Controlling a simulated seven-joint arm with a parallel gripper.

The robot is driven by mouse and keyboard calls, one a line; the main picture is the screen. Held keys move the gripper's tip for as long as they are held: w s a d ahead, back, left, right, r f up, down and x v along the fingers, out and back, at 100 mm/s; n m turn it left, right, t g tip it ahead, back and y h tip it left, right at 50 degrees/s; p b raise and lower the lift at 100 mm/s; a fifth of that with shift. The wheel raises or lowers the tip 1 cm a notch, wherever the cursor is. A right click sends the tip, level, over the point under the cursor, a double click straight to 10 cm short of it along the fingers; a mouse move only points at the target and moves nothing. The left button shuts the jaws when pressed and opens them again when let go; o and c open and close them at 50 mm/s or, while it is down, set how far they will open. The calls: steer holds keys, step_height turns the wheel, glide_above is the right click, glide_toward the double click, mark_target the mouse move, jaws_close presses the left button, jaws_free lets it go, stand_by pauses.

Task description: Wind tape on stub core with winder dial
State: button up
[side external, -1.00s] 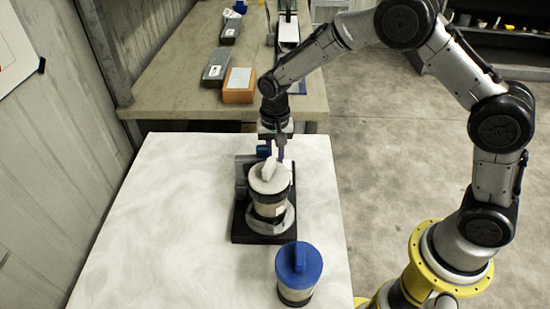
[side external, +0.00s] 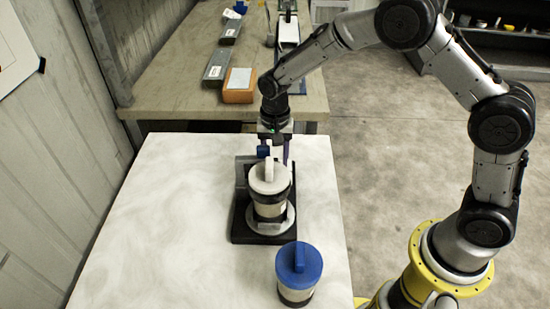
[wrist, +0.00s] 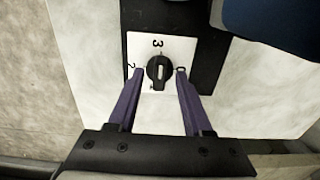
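The winder dial (wrist: 159,72) is a black knob on a white plate marked 2, 3 and what looks like 0. Its white bar stands upright in the wrist view, in line with the 3. My gripper (wrist: 160,73) is open, with one purple finger on each side of the knob; I cannot tell if they touch it. In the side view my gripper (side external: 274,157) is behind a white-capped core (side external: 270,209), which stands upright in a black winder base (side external: 240,230). The dial is hidden there. A blue-capped core (side external: 298,270) stands upright in front, apart from the base.
The pale table (side external: 150,220) is clear to the left of the winder. A workbench (side external: 170,98) behind holds an orange block (side external: 238,92) and several grey boxes. A dark blue shape (wrist: 275,20) fills the top right of the wrist view.

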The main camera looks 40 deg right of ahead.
step_height(320, 180, up, 14)
stand_by(0.7)
steer(key=shift+d, duration=0.1)
steer(key=s+d+r+t, duration=0.2)
steer(key=s+d+r, duration=0.1)
steer(key=s+r, duration=0.35)
steer(key=s+d+r+t, duration=0.2)
steer(key=s+r, duration=0.3)
steer(key=r, duration=0.2)
steer(key=s+d+f+n, duration=0.1)
steer(key=s+f+n, duration=0.2)
steer(key=s, duration=0.5)
steer(key=s+d+f+n+t, duration=0.1)
steer(key=s+f+n, duration=0.2)
steer(key=s+n, duration=0.3)
steer(key=s, duration=0.3)
steer(key=shift+d+f+t, duration=0.2)
steer(key=shift+f+t, duration=0.05)
steer(key=shift+t, duration=0.05)
